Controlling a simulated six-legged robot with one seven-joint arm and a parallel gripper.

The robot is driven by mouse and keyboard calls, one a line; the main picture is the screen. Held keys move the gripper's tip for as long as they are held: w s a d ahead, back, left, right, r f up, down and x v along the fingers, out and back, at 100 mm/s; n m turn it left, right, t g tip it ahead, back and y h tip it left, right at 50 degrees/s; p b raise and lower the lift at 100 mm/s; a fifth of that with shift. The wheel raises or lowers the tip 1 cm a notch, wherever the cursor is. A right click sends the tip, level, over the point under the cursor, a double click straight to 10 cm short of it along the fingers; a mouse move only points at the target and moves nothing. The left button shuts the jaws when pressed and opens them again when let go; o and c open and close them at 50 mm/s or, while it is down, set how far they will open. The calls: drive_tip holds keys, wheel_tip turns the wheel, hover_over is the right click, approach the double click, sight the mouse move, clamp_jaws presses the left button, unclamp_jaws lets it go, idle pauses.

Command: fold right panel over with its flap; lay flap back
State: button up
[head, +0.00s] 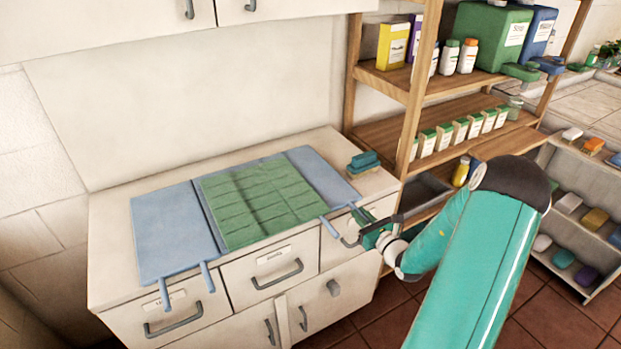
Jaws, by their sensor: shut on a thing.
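A blue folding sheet lies spread on the white counter, with a left panel (170,235) and a right panel (322,180). A green gridded piece (262,200) covers most of its middle. The right panel lies flat, opened out to the right. Narrow blue tabs hang from the front edges, one at the right panel (331,228) and two at the left panel. My gripper (361,220) is at the right panel's front right corner, shut on a flap there. The fingers hide most of the held part.
A teal sponge stack (363,163) sits on the counter behind the right panel. Drawers with curved handles (278,273) are below the front edge. A wooden shelf unit (400,85) with bottles and boxes stands close on the right. The wall is behind the counter.

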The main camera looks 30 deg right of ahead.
drive_tip(key=shift+a+r, duration=0.2)
drive_tip(key=shift+r, duration=1.95)
drive_tip(key=shift+s+a+r, duration=0.1)
drive_tip(key=shift+a+r, duration=1.45)
drive_tip(key=shift+r, duration=0.25)
drive_tip(key=shift+w+a+r, duration=0.1)
drive_tip(key=shift+a+r, duration=1.4)
drive_tip(key=shift+r, duration=0.35)
drive_tip(key=shift+s+a+r, duration=0.1)
drive_tip(key=shift+a+r, duration=1.45)
drive_tip(key=shift+r, duration=0.25)
drive_tip(key=a, duration=0.2)
drive_tip(key=a+r, duration=0.1)
drive_tip(key=a, duration=0.4)
drive_tip(key=shift+s+a+r, duration=0.1)
drive_tip(key=shift+r, duration=0.05)
